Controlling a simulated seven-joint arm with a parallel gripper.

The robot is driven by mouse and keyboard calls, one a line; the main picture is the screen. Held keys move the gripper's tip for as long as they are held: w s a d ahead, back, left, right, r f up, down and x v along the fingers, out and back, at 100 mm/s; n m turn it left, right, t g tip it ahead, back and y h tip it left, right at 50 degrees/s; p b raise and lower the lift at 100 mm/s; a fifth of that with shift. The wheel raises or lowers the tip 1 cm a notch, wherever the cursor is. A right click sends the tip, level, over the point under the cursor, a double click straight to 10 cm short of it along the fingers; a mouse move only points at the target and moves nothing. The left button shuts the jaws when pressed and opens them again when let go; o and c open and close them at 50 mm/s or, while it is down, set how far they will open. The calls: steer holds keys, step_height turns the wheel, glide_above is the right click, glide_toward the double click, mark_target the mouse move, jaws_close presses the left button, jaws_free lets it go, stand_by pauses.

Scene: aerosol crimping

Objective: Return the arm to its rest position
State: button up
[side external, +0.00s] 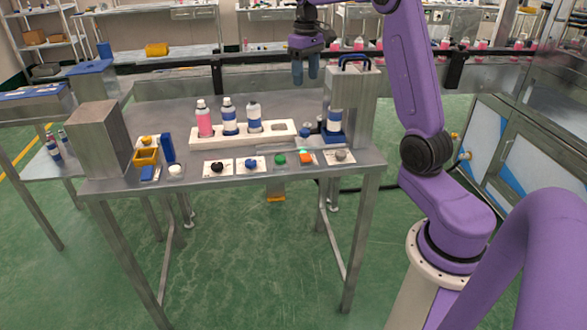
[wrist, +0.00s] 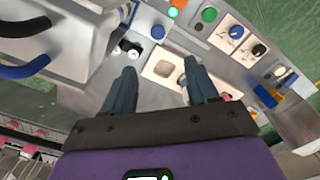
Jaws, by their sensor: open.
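My gripper (side external: 306,68) hangs above the back right of the metal table (side external: 185,183), pointing down. In the wrist view its two dark blue-grey fingers (wrist: 158,92) are spread apart with nothing between them. The gripper is apart from the bottles and from the crimping station (side external: 365,100), which stands just to its right. A white and blue can (side external: 334,117) stands in that station on a blue base.
A white rack (side external: 202,139) holds a pink bottle (side external: 204,120) and two white and blue ones (side external: 228,117). Control plates with buttons and knobs (side external: 251,164) line the front edge. A grey metal box (side external: 100,138) stands at the left.

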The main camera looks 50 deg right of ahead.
steer(key=s+a+f+n, duration=0.1)
steer(key=s+a+n, duration=0.3)
steer(key=a, duration=0.8)
steer(key=s+a+f+n, duration=0.1)
steer(key=s+a+n, duration=0.1)
steer(key=s+a, duration=0.65)
steer(key=s+a+f+n, duration=0.3)
steer(key=s, duration=0.7)
steer(key=s+a+f+n, duration=0.2)
steer(key=s+a+n, duration=0.2)
steer(key=s, duration=0.5)
steer(key=shift+s+a+f+n, duration=0.2)
steer(key=shift+s+f+n, duration=0.1)
steer(key=shift+s+f, duration=0.1)
